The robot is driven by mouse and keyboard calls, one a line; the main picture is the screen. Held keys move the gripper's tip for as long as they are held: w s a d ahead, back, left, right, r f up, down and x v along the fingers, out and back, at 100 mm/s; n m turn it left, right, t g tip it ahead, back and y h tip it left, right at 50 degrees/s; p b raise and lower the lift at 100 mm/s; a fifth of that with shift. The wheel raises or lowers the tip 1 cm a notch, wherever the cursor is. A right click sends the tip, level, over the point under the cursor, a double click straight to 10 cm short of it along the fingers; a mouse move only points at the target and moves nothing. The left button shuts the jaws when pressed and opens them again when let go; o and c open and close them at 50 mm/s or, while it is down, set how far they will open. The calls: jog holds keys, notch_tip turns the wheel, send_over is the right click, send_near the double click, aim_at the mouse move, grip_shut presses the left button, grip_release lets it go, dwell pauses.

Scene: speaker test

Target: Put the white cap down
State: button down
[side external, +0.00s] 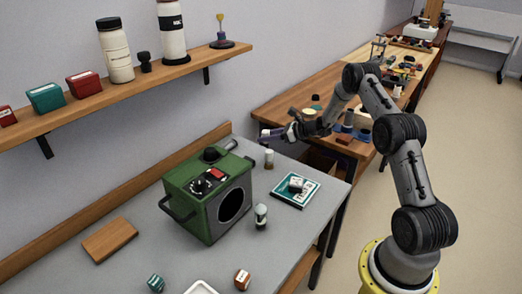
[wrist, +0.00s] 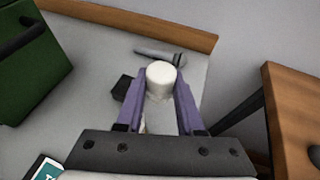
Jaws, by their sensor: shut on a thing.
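In the wrist view, the white cap (wrist: 160,75) sits between the purple fingertips of my gripper (wrist: 160,98), which is shut on it. Its round top faces the camera, and its lower part is partly hidden. In the side view, my gripper (side external: 272,133) points left above the back right part of the grey table (side external: 130,215). The cap is too small there to make out clearly between the fingers. A small white cylinder (side external: 269,159) shows just below the gripper; I cannot tell whether it is a separate thing.
A green box with a round black opening (side external: 205,195) stands left of the gripper. A grey-topped bottle (side external: 261,217) and a teal booklet (side external: 284,195) are nearer the front. A grey rod-like thing (wrist: 157,52) lies beyond the fingertips. A wooden bench (side external: 290,107) stands behind.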

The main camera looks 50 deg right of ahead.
send_over(261, 155)
notch_tip(261, 155, down, 5)
jog(key=shift+s+a+f, duration=0.1)
jog(key=shift+f, duration=1.7)
jog(key=shift+f, duration=0.15)
jog(key=c, duration=0.5)
grip_release()
